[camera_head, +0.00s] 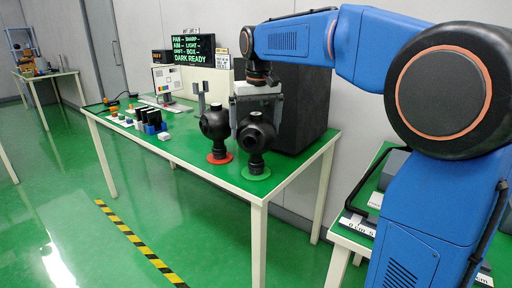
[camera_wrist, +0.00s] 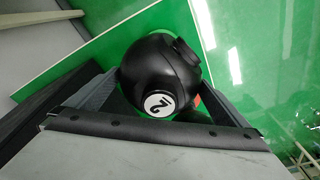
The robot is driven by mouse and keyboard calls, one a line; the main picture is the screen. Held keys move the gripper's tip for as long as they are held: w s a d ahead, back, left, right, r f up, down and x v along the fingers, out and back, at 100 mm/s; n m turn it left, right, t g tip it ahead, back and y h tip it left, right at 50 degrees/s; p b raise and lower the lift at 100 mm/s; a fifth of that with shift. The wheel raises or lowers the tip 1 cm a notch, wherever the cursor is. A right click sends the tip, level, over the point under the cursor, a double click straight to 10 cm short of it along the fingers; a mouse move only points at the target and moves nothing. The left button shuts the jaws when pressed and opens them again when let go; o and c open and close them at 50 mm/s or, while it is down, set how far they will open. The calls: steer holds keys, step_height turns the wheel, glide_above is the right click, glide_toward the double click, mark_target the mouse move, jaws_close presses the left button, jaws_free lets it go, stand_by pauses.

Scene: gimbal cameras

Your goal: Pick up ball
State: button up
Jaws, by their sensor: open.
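Two black ball-shaped gimbal cameras stand upright near the table's front right. The left ball (camera_head: 215,123) is on a red disc (camera_head: 219,158). The right ball (camera_head: 256,134) is on a green disc (camera_head: 256,173). My gripper (camera_head: 256,118) points down over the right ball, its jaws open and spread to either side of the ball's top. In the wrist view, a black ball (camera_wrist: 158,72) with a round white number label (camera_wrist: 159,104) lies between the open fingers. I cannot tell whether the fingers touch it.
The white-edged green table (camera_head: 215,178) also holds a large black box (camera_head: 295,108) behind the balls, a lit sign (camera_head: 193,49), and small items at the left. A grey fork-like piece (camera_head: 201,96) rises beside the left ball. The floor in front is clear.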

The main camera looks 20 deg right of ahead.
steer(key=c, duration=1.6)
